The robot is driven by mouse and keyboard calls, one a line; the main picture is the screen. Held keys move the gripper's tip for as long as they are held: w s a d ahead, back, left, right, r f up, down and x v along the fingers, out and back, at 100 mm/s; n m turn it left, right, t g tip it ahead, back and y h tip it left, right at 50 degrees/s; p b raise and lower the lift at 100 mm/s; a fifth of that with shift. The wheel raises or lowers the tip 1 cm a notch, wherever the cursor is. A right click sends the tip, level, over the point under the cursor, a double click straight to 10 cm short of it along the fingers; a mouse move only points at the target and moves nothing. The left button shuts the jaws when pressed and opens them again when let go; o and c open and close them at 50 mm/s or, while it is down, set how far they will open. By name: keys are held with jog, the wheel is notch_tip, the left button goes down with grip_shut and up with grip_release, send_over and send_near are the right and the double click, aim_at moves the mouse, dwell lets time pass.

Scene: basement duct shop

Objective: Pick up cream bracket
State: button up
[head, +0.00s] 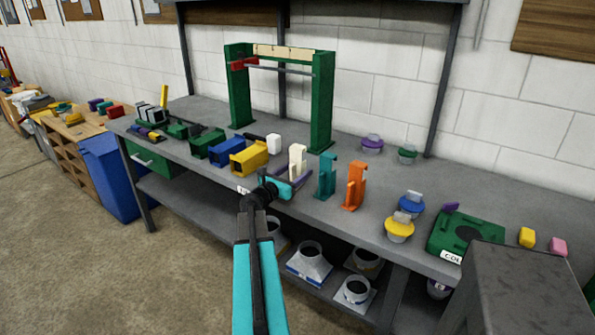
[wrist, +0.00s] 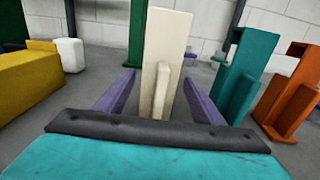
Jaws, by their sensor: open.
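The cream bracket (head: 297,160) stands upright on the grey workbench (head: 430,205), between a yellow block and a teal bracket. In the wrist view the cream bracket (wrist: 166,62) stands straight ahead, near the middle. My gripper (head: 293,183) is at the bench's front edge, right at the bracket. In the wrist view its two purple fingers (wrist: 160,98) are open, one on each side of the bracket's lower part. I see no clear contact between fingers and bracket. The bracket's foot is hidden behind my gripper body.
A teal bracket (head: 326,177) and an orange bracket (head: 354,187) stand close on the right. A yellow block (head: 249,158) and a white block (head: 274,143) are on the left. A green frame (head: 320,100) rises behind.

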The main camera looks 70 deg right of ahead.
aim_at(295, 163)
jog(key=c, duration=1.3)
jog(key=shift+r, duration=0.15)
jog(key=shift+r, duration=0.7)
jog(key=shift+r+b, duration=0.5)
jog(key=shift+r, duration=0.35)
jog(key=a+r, duration=0.1)
jog(key=a, duration=1.2)
jog(key=shift+s+a+r, duration=0.2)
jog(key=shift+a+r, duration=0.15)
jog(key=shift+r, duration=0.05)
jog(key=p, duration=0.2)
jog(key=shift+w+a+p, duration=0.1)
jog(key=shift+a+p, duration=0.1)
jog(key=shift+p, duration=0.1)
